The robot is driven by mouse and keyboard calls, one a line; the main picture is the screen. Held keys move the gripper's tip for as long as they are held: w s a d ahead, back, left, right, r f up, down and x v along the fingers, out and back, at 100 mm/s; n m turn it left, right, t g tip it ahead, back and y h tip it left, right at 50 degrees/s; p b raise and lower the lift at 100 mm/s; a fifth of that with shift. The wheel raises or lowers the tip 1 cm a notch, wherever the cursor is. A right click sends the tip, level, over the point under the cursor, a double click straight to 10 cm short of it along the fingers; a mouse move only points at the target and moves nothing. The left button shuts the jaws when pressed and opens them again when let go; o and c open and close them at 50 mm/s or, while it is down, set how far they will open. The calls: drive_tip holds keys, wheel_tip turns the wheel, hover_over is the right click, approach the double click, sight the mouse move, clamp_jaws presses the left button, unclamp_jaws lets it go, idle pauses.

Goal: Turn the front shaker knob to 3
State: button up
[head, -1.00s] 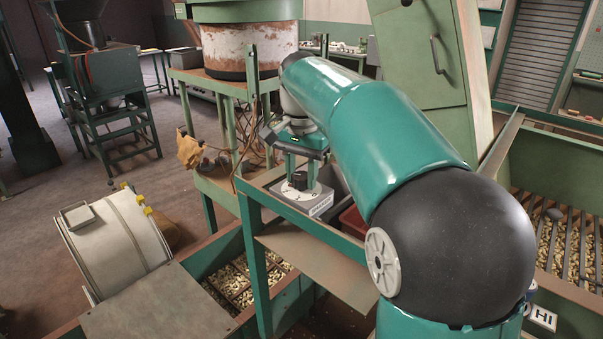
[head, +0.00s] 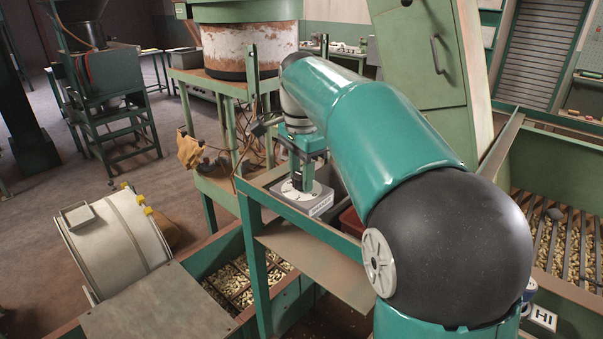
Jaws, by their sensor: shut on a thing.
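The shaker knob is a dark knob on a round white dial (head: 314,192), on top of a small grey control box (head: 318,207). The box sits on a green metal stand (head: 285,210) near the picture's middle. My gripper (head: 301,180) points down over the dial and is shut on the knob. Its fingers line up nearly one behind the other from here and cover most of the knob. The dial numbers are too small and too covered to read, so the knob's setting cannot be told.
A rust-stained white drum (head: 250,45) stands behind the stand. A pale cylinder (head: 118,240) lies at lower left. Bins of nuts (head: 245,278) sit below the stand and at right. A green panel with a handle (head: 420,55) rises behind my arm.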

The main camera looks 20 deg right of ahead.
sight(301, 176)
drive_tip(key=o, duration=1)
drive_tip(key=shift+r, duration=0.1)
wheel_tip(301, 176, up, 14)
drive_tip(key=shift+f, duration=0.2)
drive_tip(key=shift+s, duration=0.1)
drive_tip(key=s+f+n+t, duration=0.5)
drive_tip(key=s+f+n, duration=0.9)
drive_tip(key=s+f, duration=0.8)
drive_tip(key=s, duration=0.3)
drive_tip(key=shift+f+t, duration=0.25)
drive_tip(key=shift+t, duration=0.05)
